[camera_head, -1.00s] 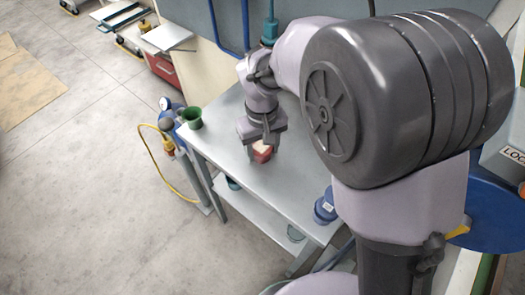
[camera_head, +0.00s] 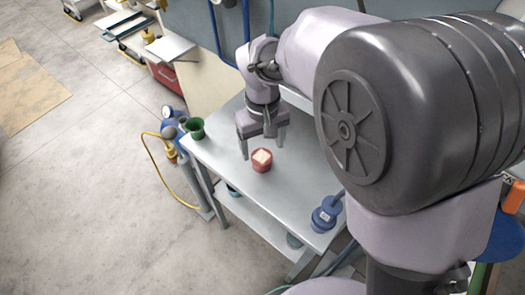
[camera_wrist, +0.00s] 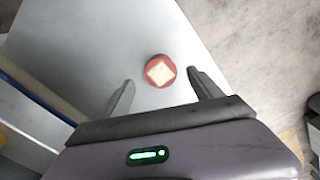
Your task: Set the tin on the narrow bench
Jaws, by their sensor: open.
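My gripper (camera_head: 263,150) is open and empty above the tin, pointing down. In the wrist view the tin (camera_wrist: 160,71) shows whole, between and just beyond the two spread fingertips (camera_wrist: 160,78). Neither finger appears to touch it.
A green cup (camera_head: 196,128) stands at the bench's left corner. A blue flanged object (camera_head: 326,213) sits near its front right edge. A gas cylinder with a yellow hose (camera_head: 171,140) stands beside the bench. Bare bench top surrounds the tin.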

